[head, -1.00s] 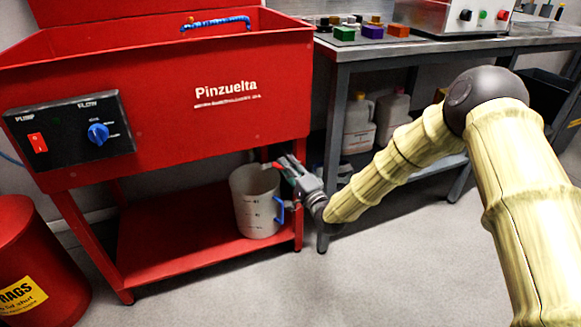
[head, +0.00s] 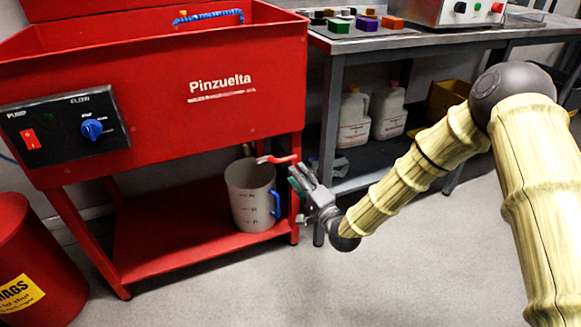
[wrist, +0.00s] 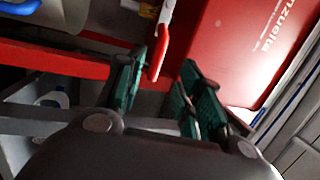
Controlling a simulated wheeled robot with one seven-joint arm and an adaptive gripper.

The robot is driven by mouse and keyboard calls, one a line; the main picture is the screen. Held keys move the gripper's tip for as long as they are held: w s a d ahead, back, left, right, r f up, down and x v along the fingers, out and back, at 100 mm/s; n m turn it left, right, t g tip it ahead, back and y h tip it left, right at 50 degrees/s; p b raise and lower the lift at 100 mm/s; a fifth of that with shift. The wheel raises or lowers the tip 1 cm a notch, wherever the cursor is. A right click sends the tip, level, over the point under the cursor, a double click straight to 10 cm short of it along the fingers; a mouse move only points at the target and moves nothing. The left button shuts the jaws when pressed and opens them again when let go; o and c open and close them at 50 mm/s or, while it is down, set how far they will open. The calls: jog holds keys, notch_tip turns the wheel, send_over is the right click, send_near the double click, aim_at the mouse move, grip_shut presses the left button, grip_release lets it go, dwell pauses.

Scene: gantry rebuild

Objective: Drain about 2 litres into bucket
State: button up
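The bucket (head: 252,206) is a grey-white graduated jug with a blue handle on its right. It stands upright on the red lower shelf (head: 160,252) of the Pinzuelta parts washer (head: 215,125). A red lever (head: 278,159) sticks out to the right under the tank, above the bucket's rim. A short grey spout (head: 247,151) points down at the bucket; I cannot tell whether liquid flows. My gripper (head: 298,180) is open just right of and below the lever. In the wrist view, the lever (wrist: 163,38) shows between the green-padded fingers (wrist: 163,75), with gaps on both sides.
A red washer leg (head: 296,205) stands between bucket and gripper. A steel bench (head: 450,38) with coloured blocks is at right, with jugs (head: 354,118) on its lower shelf. A red rags bin (head: 40,255) is at left. The floor in front is clear.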

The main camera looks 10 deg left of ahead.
jog(key=shift+v, duration=1.75)
jog(key=s+d+f+n+g+h, duration=0.1)
jog(key=s+d+f+g+h, duration=0.15)
jog(key=s+d+f, duration=0.5)
jog(key=s+d+f+n+g+h, duration=0.25)
jog(key=s+f, duration=0.25)
jog(key=f, duration=0.5)
jog(key=s+d+f+n+g+h, duration=0.1)
jog(key=s+d+f+g+h, duration=0.1)
jog(key=s+d+f+h, duration=0.35)
jog(key=s+d+f+n+g+h, duration=0.1)
jog(key=s+d+f+g, duration=0.2)
jog(key=s+d, duration=0.45)
jog(key=s+d+f+n+g+h, duration=0.15)
jog(key=s+d, duration=0.35)
jog(key=s, duration=0.6)
jog(key=s+d+f+n+g+h, duration=0.1)
jog(key=s+d+f+g, duration=0.25)
jog(key=s+d, duration=0.4)
notch_tip(320, 180, up, 36)
jog(key=a+p, duration=0.2)
jog(key=p, duration=3.4)
jog(key=shift+s+r+t+p, duration=0.15)
jog(key=shift+s+t+p, duration=0.15)
jog(key=shift+s, duration=0.2)
